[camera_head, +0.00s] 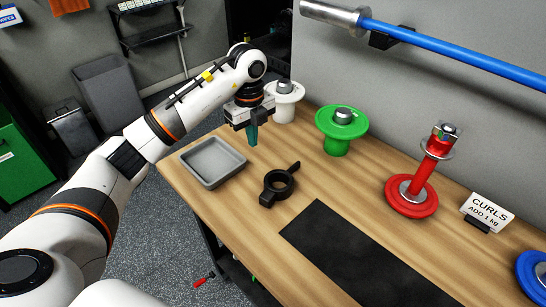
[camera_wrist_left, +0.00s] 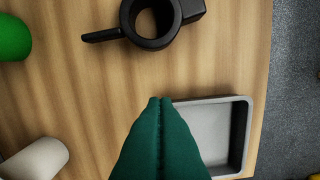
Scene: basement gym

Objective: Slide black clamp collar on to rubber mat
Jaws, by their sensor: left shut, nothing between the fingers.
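The black clamp collar (camera_head: 277,187) lies flat on the wooden table, a ring with a lever sticking out toward the back. It also shows at the top of the left wrist view (camera_wrist_left: 154,20). The black rubber mat (camera_head: 355,258) lies to the right of the collar and nearer the front, with bare wood between them. My left gripper (camera_head: 253,143) is shut and empty, pointing down behind the collar, near the grey tray. Its green fingertips meet in the left wrist view (camera_wrist_left: 160,100), apart from the collar. My right gripper is not in view.
A grey tray (camera_head: 238,158) stands at the table's left edge. White (camera_head: 284,117), green (camera_head: 338,147), red (camera_head: 411,212) and blue (camera_head: 523,268) weight pieces line the back and right. A "CURLS" sign (camera_head: 487,212) stands beside the red one. Bare wood surrounds the collar.

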